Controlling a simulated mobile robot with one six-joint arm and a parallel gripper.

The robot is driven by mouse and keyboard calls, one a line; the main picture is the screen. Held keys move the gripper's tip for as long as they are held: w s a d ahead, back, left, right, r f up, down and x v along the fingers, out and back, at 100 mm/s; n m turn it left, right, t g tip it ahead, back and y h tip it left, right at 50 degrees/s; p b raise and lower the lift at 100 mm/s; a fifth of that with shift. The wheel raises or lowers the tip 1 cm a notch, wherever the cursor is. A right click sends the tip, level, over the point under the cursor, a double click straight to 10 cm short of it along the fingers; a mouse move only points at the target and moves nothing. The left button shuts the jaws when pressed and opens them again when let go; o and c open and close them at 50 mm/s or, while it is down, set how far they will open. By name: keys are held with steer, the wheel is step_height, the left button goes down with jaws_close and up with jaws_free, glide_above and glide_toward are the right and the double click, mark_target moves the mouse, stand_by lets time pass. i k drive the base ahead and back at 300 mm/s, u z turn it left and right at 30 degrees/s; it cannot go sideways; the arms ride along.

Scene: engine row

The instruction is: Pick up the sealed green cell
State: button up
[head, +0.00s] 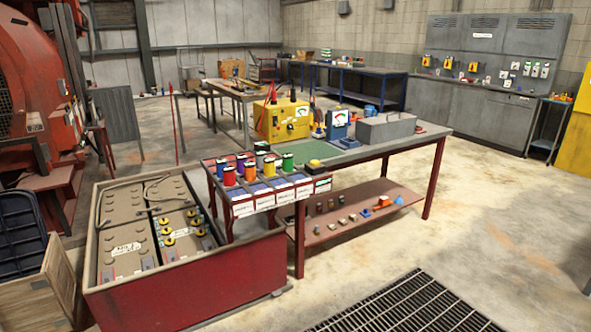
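A green cylindrical cell (288,162) with a dark top stands upright at the right end of a group of coloured cells on a small tray-like rack (242,208) with white labels along its front. A red cell (229,176) and an orange cell (250,174) stand at the front left of the group. Other cells stand behind and between them, partly overlapped. Whether the green cell is sealed is too small to tell. My gripper is not in view.
A red-sided battery box (190,290) stands in front at the left. The workbench (400,143) behind the rack bears a yellow charger (283,122), a blue meter (338,124) and a grey box (386,130). A floor grate (405,305) lies front right; open floor extends right.

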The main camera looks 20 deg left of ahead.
mark_target(287, 158)
steer(key=z, duration=0.75)
steer(key=k, duration=0.2)
steer(key=u, duration=2.2)
steer(key=i, duration=1.9)
steer(key=u, duration=0.05)
